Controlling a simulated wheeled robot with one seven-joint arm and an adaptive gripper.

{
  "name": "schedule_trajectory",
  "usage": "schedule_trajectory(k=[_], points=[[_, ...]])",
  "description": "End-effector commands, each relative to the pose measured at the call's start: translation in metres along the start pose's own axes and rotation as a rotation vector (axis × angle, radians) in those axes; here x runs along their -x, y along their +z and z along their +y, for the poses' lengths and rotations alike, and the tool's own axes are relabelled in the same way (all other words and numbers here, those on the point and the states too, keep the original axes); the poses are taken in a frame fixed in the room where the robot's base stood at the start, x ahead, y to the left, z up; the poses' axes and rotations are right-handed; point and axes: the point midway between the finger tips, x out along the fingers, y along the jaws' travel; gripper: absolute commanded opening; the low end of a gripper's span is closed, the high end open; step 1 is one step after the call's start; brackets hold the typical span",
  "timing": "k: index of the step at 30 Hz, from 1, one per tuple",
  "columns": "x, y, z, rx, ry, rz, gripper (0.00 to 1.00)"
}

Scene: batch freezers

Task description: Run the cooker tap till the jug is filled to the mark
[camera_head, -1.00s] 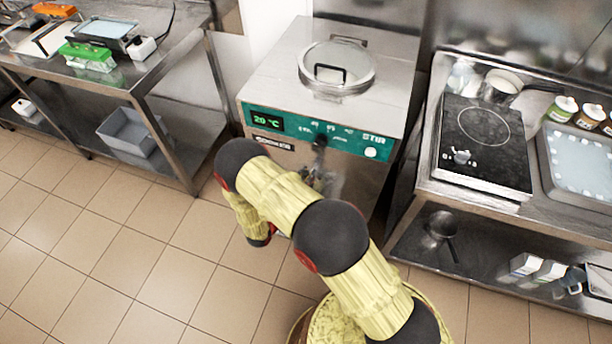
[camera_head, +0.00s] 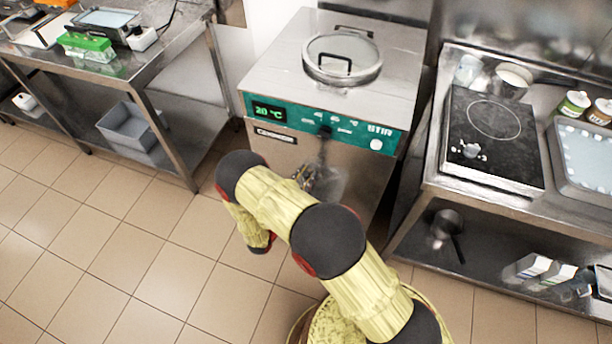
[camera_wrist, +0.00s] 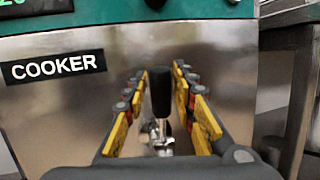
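The steel cooker (camera_head: 350,165) has a green panel reading 20 °C and a lidded top; its COOKER label (camera_wrist: 55,68) shows in the wrist view. In the wrist view, the tap's upright black handle (camera_wrist: 161,95) stands above its metal body (camera_wrist: 158,140). My gripper (camera_wrist: 160,74) is open, its yellow-padded fingers on either side of the handle, with visible gaps. In the head view my gripper (camera_head: 305,178) is small and partly hidden by my arm. A clear, blurred shape beside it may be the jug (camera_head: 332,184); its mark and any contents cannot be made out.
A steel counter with a black hob (camera_head: 492,140) stands to the right, with a pan (camera_head: 447,228) on its lower shelf. A steel table (camera_head: 165,75) with a grey bin (camera_head: 130,128) below stands to the left. Tiled floor (camera_head: 120,250) is clear at front left.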

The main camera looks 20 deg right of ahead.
Motion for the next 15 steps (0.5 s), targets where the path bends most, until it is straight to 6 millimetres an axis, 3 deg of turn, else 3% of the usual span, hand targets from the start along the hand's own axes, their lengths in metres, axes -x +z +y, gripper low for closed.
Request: schedule_trajectory(k=[4, 15], points=[[0.0, -0.0001, -0.0002, 0.0, 0.0, 0.0, 0.36], [0.0055, -0.0003, 0.0003, 0.001, 0.002, 0.001, 0.36]])
